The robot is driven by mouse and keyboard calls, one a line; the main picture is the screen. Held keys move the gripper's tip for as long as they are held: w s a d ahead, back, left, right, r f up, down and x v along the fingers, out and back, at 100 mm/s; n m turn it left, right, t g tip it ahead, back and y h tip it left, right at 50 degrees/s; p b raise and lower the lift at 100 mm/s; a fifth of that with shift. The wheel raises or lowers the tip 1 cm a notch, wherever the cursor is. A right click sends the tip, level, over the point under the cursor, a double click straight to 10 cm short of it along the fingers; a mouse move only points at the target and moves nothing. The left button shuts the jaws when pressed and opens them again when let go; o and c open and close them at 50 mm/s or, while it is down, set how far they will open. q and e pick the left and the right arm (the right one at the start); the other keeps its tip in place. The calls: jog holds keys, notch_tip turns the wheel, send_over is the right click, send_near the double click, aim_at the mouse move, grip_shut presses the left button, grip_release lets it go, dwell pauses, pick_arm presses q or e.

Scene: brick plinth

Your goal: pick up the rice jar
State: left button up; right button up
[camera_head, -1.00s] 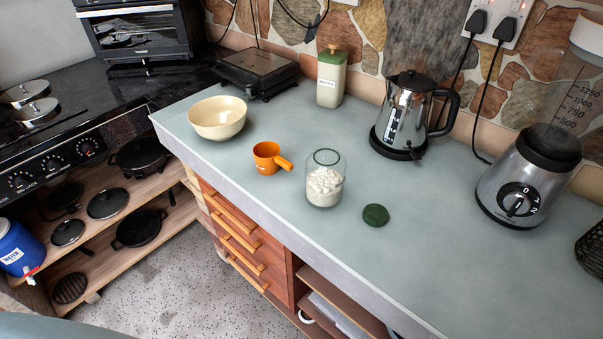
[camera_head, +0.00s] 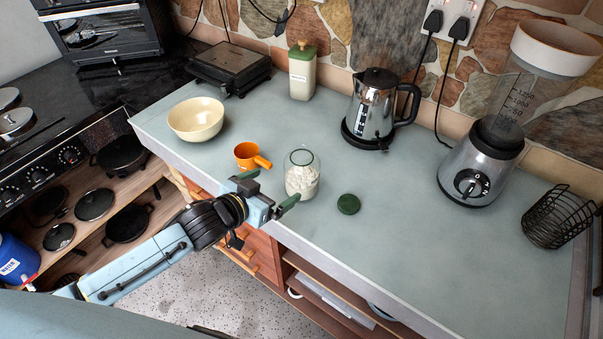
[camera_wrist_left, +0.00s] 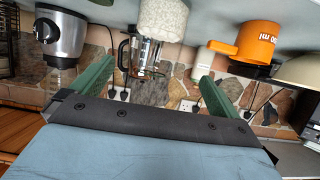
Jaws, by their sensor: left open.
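The rice jar (camera_head: 302,178) is a clear glass jar, open at the top and partly filled with white grains. It stands upright near the counter's front edge. My left gripper (camera_head: 267,189), with green fingers, is open and empty, just to the left of the jar and in front of it. In the left wrist view, which is upside down, the jar's white contents (camera_wrist_left: 163,19) show at the top, between and beyond the open fingers (camera_wrist_left: 152,72). My right gripper is not in view.
An orange measuring cup (camera_head: 247,156) sits close left of the jar, with a cream bowl (camera_head: 196,119) beyond. A green-lidded canister (camera_head: 302,72), kettle (camera_head: 376,110), blender (camera_head: 480,165) and wire basket (camera_head: 556,218) stand further off. The counter (camera_head: 400,240) right of the lid is clear.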

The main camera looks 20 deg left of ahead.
aim_at(290, 177)
pick_arm(q)
jog(key=x, duration=0.6)
jog(key=shift+d+x, duration=0.15)
jog(key=shift+x, duration=1.4)
jog(key=shift+d+x, duration=0.15)
jog(key=shift+x, duration=1.4)
jog(key=shift+s, duration=0.15)
jog(key=c, duration=1.3)
jog(key=shift+r, duration=0.1)
jog(key=shift+c, duration=0.2)
